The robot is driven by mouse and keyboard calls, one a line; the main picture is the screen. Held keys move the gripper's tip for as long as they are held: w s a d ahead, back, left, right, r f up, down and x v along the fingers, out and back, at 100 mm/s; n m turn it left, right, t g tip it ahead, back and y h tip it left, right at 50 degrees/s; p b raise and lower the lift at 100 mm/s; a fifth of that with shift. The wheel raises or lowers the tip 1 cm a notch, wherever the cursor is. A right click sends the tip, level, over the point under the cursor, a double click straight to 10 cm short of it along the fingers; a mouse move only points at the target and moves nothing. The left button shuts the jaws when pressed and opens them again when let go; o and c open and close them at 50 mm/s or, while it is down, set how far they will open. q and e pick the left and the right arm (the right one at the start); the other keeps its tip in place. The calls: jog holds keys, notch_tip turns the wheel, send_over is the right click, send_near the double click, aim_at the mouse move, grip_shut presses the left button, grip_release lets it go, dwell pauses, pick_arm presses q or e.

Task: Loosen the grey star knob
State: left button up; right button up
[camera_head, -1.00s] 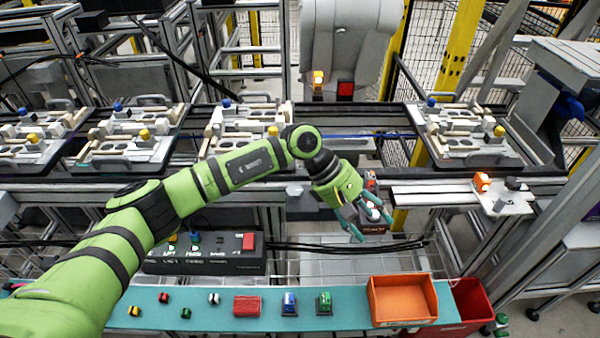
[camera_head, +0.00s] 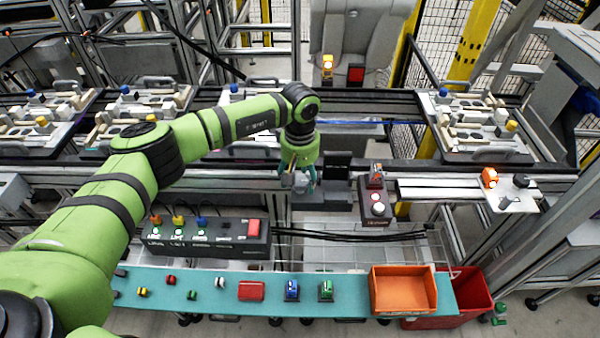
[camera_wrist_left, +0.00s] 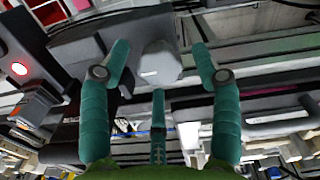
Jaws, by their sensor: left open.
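The grey star knob (camera_wrist_left: 159,66) shows in the left wrist view as a pale grey lobed knob on a dark grey block. My left gripper (camera_wrist_left: 160,80) is open, with its teal fingers spread around the knob's outline in that view. I cannot tell whether any finger touches it. In the head view my left gripper (camera_head: 299,181) points down at the fixture behind the button panel, and its fingers and wrist largely hide the knob there. My right gripper is not in view.
A black button box (camera_head: 206,238) is in front of the gripper, and a small red-and-white button station (camera_head: 376,205) to its right. Pallets with fixtures (camera_head: 478,125) line the conveyor behind. A teal shelf (camera_head: 350,281) with small parts and an orange bin (camera_head: 403,291) is nearest.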

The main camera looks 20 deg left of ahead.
pick_arm(q)
jog(key=shift+f, duration=0.1)
jog(key=c, duration=1.1)
jog(key=shift+c, duration=0.2)
